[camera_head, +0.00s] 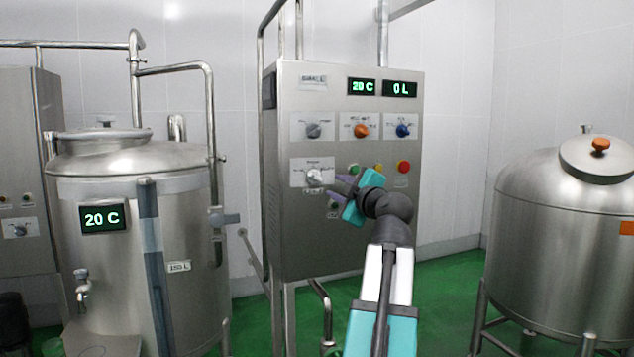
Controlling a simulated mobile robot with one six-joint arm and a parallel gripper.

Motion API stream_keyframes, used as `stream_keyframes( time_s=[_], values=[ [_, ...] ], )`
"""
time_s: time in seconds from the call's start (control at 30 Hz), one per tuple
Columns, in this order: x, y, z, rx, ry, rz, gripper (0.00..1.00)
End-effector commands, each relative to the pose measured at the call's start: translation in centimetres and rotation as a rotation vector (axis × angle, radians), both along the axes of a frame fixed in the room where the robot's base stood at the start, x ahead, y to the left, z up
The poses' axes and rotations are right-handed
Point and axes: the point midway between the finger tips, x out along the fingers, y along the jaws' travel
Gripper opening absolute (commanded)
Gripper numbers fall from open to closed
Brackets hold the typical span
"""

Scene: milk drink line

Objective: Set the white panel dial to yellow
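The white dial (313,176) sits on a white label plate at the lower left of the steel control panel (290,240). The small markings around it are too fine to read, so I cannot tell its setting. My gripper (332,187) is just right of and slightly below this dial, pointing at it, with its two dark fingers apart. I see no clear contact between the fingers and the dial. My gripper and wrist hide part of the panel's lower middle.
Above are a grey dial (313,130), an orange dial (361,131) and a blue dial (402,130). A red button (403,167) is right of my gripper. Displays read 20 C and 0 L. Steel tanks stand left (190,230) and right (560,240).

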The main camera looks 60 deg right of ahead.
Motion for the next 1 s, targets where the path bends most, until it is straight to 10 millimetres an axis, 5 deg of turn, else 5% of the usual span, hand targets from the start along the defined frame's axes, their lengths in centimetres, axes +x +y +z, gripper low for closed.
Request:
stream_keyframes(
  time_s=[0.57,1.0],
  values=[
    [0.7,-0.7,0.2,0.001,-0.001,0.0,0.29],
    [5.3,-4.1,0.3,0.002,0.001,0.0,0.29]
  ],
)
